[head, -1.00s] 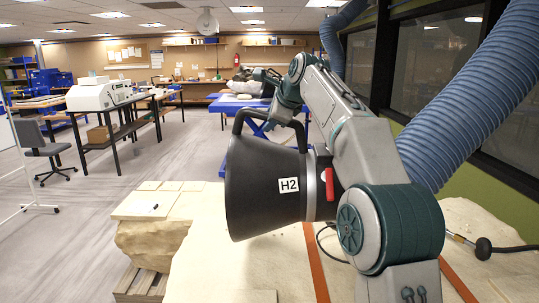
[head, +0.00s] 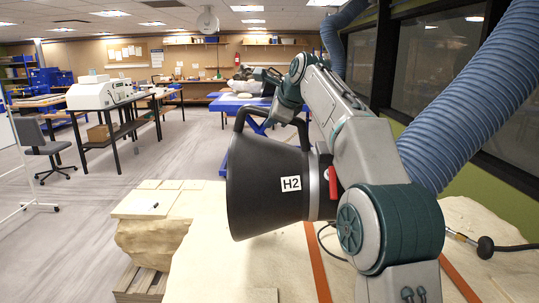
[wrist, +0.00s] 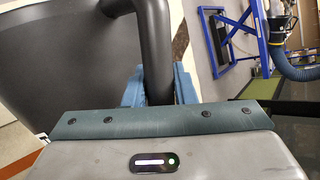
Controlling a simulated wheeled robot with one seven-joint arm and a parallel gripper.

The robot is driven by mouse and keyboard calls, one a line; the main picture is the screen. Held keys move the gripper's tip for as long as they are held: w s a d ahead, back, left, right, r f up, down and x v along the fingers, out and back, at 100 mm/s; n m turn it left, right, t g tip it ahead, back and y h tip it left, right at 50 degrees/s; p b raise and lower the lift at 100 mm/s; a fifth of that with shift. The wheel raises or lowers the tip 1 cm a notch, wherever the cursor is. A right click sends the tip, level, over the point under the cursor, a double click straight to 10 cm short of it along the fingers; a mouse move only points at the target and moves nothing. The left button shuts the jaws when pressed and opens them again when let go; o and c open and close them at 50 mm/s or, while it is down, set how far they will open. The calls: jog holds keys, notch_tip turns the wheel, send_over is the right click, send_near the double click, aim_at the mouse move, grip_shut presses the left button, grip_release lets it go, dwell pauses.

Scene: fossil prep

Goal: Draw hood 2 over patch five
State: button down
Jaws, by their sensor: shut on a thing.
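Hood 2 (head: 262,190) is a black flared cone with a white label reading H2 and a looped handle on top. It is in the middle of the head view, above the pale stone slab, its wide mouth facing left. A red lever (head: 332,183) sits at its collar. In the wrist view my gripper (wrist: 158,92) has its blue fingers on either side of the black handle (wrist: 152,45), shut on it. In the head view the fingers are largely hidden behind the handle and my arm. I cannot make out a patch marked five.
A ribbed blue hose (head: 470,95) runs along the right. Pale stone blocks (head: 150,205) with a small dark item lie at left on a wooden pallet. Orange strips (head: 317,262) cross the slab. A blue lift table (head: 240,105) stands behind. Open floor lies to the left.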

jog(key=s+d+b, duration=0.7)
jog(key=s+d, duration=0.2)
jog(key=s, duration=0.3)
jog(key=shift+s, duration=0.35)
jog(key=s+d+b, duration=0.3)
jog(key=s+d, duration=0.5)
jog(key=s, duration=0.5)
jog(key=shift+s+d, duration=0.15)
jog(key=shift+d, duration=0.2)
jog(key=c, duration=1.1)
grip_release()
jog(key=shift+d, duration=0.1)
